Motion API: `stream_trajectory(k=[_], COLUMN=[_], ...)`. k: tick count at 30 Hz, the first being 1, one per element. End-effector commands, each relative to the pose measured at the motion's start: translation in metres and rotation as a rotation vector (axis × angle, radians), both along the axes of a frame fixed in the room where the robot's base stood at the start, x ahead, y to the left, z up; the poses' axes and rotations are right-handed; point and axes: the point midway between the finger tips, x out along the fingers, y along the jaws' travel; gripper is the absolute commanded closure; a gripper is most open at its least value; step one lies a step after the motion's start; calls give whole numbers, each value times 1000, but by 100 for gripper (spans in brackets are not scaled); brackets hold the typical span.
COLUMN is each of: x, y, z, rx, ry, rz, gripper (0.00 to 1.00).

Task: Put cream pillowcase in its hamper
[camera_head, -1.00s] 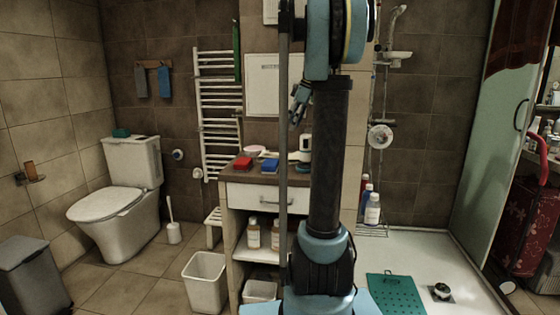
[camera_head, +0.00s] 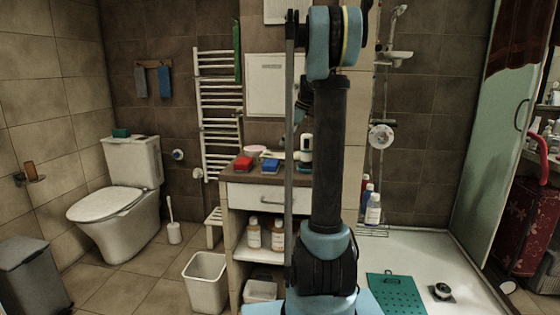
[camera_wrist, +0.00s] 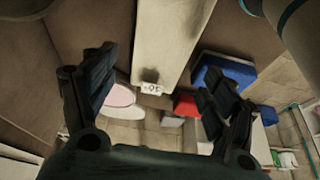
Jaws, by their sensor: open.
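I cannot pick out the cream pillowcase with certainty. In the wrist view a long pale cream shape (camera_wrist: 165,40) with a small marked patch at its end lies between my fingers; I cannot tell what it is. My gripper (camera_wrist: 158,105) is open, with nothing between its fingertips. In the head view my gripper is above the counter, mostly hidden behind my arm. A whitish open bin (camera_head: 206,285) stands on the floor left of the counter, and a smaller pale bin (camera_head: 260,291) sits at the counter's base. I cannot tell which is the pillowcase's hamper.
On the brown counter (camera_head: 232,176) lie a red item (camera_head: 243,164), a blue item (camera_head: 270,165) and a pink bowl (camera_head: 252,151). Bottles stand on the shelf below. A toilet (camera_head: 118,205) and a grey bin (camera_head: 28,275) are left. Floor between them is clear.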

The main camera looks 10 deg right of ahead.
Motion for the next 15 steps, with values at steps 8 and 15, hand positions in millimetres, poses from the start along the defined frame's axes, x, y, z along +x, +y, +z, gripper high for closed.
stream_trajectory(k=[8,15], x=[2,6], y=[6,19], z=[-16,-47], rx=[0,0], ry=[0,-1], rz=[1,1], gripper=[22,22])
